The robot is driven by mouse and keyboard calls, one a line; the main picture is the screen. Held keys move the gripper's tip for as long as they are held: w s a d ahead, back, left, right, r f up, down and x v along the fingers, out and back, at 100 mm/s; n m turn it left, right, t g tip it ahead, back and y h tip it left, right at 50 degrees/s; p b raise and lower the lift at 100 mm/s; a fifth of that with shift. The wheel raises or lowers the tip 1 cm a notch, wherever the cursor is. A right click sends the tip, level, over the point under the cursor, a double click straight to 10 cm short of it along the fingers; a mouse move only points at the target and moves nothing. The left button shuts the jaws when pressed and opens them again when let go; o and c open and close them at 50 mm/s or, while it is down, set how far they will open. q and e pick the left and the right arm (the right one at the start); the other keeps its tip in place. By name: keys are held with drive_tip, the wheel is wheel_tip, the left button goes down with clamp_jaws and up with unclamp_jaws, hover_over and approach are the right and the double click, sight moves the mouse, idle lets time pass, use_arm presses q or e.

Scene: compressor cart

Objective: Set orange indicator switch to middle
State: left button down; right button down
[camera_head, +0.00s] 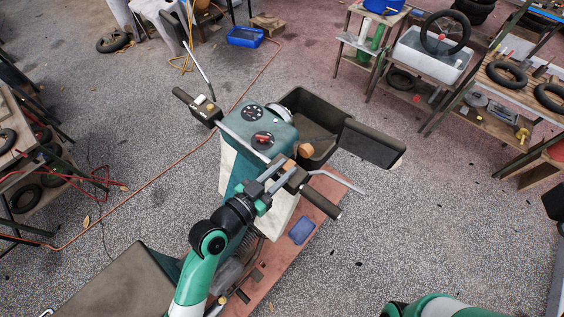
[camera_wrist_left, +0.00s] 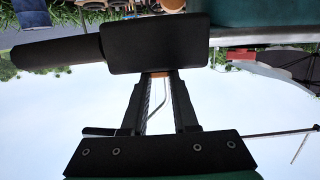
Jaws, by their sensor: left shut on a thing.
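The orange indicator switch (camera_head: 289,164) is a small orange piece on the black control box (camera_head: 296,179) by the right handlebar grip. My left gripper (camera_head: 278,176) reaches up to this box from below. Its jaws are shut on the orange switch, mostly hiding it. In the left wrist view a sliver of the orange switch (camera_wrist_left: 161,73) shows between the fingertips (camera_wrist_left: 160,78), against the box (camera_wrist_left: 155,43). The switch's exact position cannot be told. My right gripper is out of view; only a green part of my arm shows at the bottom edge.
The teal cart column (camera_head: 270,120) carries a gauge and a red knob (camera_head: 262,139). The right black grip (camera_head: 321,201) and a lever (camera_head: 340,180) stick out nearby. An open dark bin (camera_head: 370,143) is behind.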

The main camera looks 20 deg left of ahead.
use_arm(q)
drive_tip(key=shift+r+p, duration=0.3)
drive_tip(key=shift+r, duration=0.05)
drive_tip(key=shift+f+g, duration=0.25)
drive_tip(key=shift+g, duration=0.05)
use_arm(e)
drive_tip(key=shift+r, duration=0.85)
use_arm(q)
drive_tip(key=c, duration=0.7)
unclamp_jaws()
